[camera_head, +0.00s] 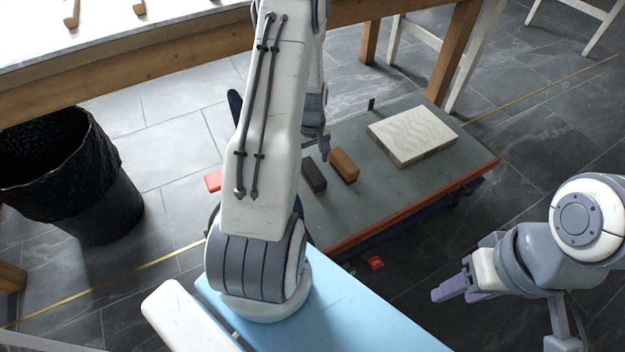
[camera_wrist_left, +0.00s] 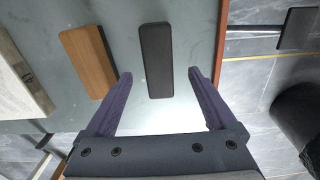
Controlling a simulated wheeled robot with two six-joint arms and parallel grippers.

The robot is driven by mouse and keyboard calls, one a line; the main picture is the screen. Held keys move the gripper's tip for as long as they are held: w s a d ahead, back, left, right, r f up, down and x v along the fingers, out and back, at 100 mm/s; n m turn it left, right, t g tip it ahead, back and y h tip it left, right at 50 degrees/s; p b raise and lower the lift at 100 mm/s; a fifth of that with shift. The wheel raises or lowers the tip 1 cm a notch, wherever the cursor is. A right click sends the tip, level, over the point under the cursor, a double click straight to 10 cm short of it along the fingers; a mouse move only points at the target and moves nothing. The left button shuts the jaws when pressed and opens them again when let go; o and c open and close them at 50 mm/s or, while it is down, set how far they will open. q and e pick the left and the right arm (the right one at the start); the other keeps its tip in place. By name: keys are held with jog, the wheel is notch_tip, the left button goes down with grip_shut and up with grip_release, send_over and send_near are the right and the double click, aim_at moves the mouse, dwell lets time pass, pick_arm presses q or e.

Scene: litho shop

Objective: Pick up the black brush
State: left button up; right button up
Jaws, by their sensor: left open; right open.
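The black brush (camera_head: 313,177) is a dark rounded block lying on the grey-green top of a low cart (camera_head: 400,185). In the left wrist view the black brush (camera_wrist_left: 156,62) lies lengthwise ahead of and between my left fingers. My left gripper (camera_wrist_left: 160,75) is open and empty, with a purple finger on each side of the brush's near end; in the head view the left gripper (camera_head: 324,150) is partly hidden by its own arm, just behind the brush. My right gripper (camera_head: 448,292) is open and empty at the right, away from the cart.
A brown block (camera_head: 344,165) lies close beside the brush; it also shows in the left wrist view (camera_wrist_left: 88,62). A pale patterned slab (camera_head: 412,135) lies farther right on the cart. A black bin (camera_head: 75,180) stands on the floor at left. A wooden table (camera_head: 150,62) stands behind.

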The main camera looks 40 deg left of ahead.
aim_at(312, 170)
pick_arm(q)
notch_tip(312, 170, down, 6)
jog(key=b, duration=0.3)
jog(key=shift+w+r, duration=0.1)
jog(key=shift+w, duration=0.05)
jog(key=shift+r, duration=0.1)
grip_shut()
jog(key=shift+r+p, duration=1.55)
jog(key=shift+r, duration=1)
jog(key=s+d+r+p, duration=0.2)
jog(key=d+r, duration=0.1)
jog(key=d, duration=0.2)
jog(key=s+d+r+p, duration=0.1)
jog(key=s+d+r, duration=0.1)
jog(key=d, duration=0.3)
jog(key=shift+s+d+r+p, duration=0.3)
jog(key=shift+d+r+p, duration=0.05)
jog(key=shift+d+r, duration=0.1)
jog(key=shift+a, duration=0.1)
